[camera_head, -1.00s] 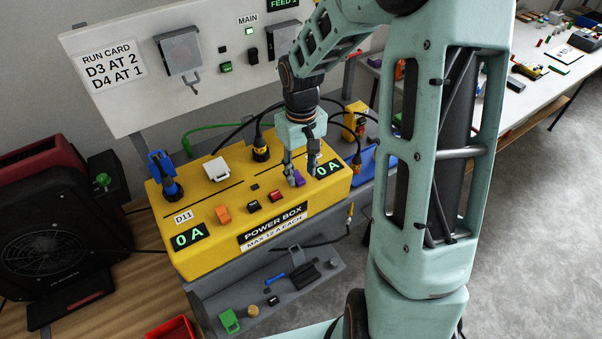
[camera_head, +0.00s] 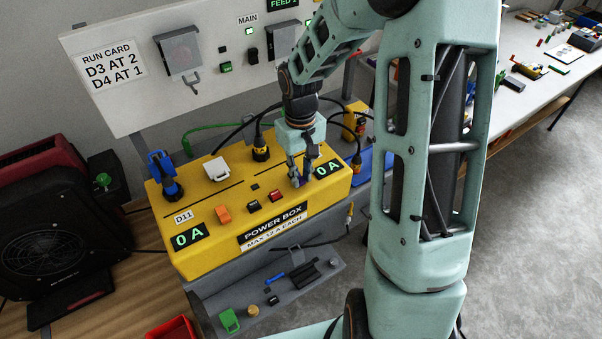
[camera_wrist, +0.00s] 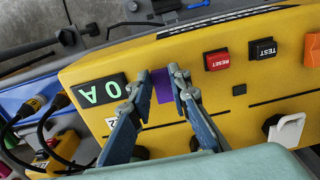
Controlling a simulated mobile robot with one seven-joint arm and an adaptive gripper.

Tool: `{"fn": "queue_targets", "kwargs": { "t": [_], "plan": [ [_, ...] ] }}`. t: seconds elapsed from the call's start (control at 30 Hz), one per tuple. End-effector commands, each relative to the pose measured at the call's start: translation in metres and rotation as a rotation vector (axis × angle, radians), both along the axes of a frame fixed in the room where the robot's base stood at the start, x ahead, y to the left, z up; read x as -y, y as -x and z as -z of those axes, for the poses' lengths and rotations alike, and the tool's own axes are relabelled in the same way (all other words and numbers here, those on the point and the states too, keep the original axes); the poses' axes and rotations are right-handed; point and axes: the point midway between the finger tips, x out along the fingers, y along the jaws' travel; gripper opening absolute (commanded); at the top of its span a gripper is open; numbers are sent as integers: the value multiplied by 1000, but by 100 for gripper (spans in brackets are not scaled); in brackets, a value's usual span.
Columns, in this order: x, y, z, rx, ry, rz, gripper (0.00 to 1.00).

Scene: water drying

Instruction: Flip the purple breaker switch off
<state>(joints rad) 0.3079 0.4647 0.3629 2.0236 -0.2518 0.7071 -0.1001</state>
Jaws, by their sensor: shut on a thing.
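The purple breaker switch (camera_wrist: 163,86) sits on the top of the yellow power box (camera_head: 215,250), beside the right-hand 0 A display (camera_head: 328,169). My gripper (camera_head: 301,182) is down at the box top, and its fingers hide most of the switch in the head view. In the wrist view my gripper (camera_wrist: 158,82) has one fingertip on each side of the purple switch, shut on it. Whether the switch is on or off cannot be told.
A red RESET button (camera_wrist: 217,59), a black TEST button (camera_wrist: 263,48) and an orange switch (camera_head: 223,214) share the box top. A white switch cover (camera_head: 217,168) and plugs with cables stand behind. A black fan (camera_head: 45,240) is at left.

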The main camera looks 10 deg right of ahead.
Motion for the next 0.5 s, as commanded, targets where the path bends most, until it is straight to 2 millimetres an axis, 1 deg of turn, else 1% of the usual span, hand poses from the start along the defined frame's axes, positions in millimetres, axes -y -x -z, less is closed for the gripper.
{"fn": "queue_targets", "kwargs": {
  "t": [0.33,0.5],
  "plan": [
    [-3,-7,-4,-179,56,-1,0],
    [-3,-8,-4,-227,74,0,0]
  ]
}}
